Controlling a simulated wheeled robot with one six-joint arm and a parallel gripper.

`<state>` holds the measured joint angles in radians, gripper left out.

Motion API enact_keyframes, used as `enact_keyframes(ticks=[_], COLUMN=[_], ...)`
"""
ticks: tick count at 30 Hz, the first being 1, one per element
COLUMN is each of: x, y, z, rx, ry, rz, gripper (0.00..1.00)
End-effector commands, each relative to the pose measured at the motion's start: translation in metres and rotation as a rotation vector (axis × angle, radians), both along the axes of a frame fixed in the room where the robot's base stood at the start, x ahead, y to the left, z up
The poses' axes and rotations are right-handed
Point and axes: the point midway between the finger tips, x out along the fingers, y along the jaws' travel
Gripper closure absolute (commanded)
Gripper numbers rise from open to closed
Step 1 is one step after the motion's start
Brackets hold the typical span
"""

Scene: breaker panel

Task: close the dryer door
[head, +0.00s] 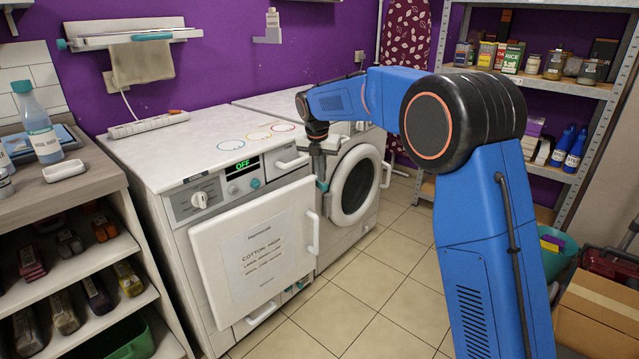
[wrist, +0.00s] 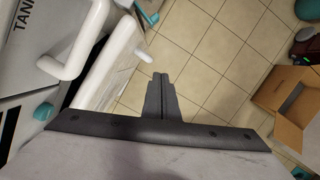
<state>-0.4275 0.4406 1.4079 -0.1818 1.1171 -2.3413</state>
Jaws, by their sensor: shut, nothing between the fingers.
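The dryer (head: 190,245) is the left white machine, with a lit OFF display. Its square white door (head: 215,265) carries a paper label and stands partly open, with its handle (head: 313,232) on the right edge. In the wrist view the door (wrist: 100,82) and its handle (wrist: 127,42) are at upper left. My gripper (head: 322,186) is shut and empty, pointing down by the door's upper right corner. In the wrist view my gripper (wrist: 163,82) is just right of the door handle, over the floor. I cannot tell whether it touches the door.
A second white machine with a round dark door (head: 357,186) stands right of the dryer. A drawer handle (wrist: 75,45) shows close by in the wrist view. Tiled floor (head: 375,290) in front is clear. A cardboard box (head: 598,312) and shelves stand at right.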

Motion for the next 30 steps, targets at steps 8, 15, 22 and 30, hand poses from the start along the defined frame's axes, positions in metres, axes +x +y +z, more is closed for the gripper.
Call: enact_keyframes(ticks=[8, 15, 22, 30], x=[-0.006, -0.007, -0.007, 0.025], y=[-0.006, -0.007, -0.008, -0.021], z=[0.035, 0.041, 0.040, 0.001], rx=[0.001, 0.000, 0.001, 0.094], ry=[-0.001, 0.000, -0.002, -0.148], rz=[-0.001, 0.000, -0.003, -0.200], gripper=[1.00, 1.00, 1.00, 1.00])
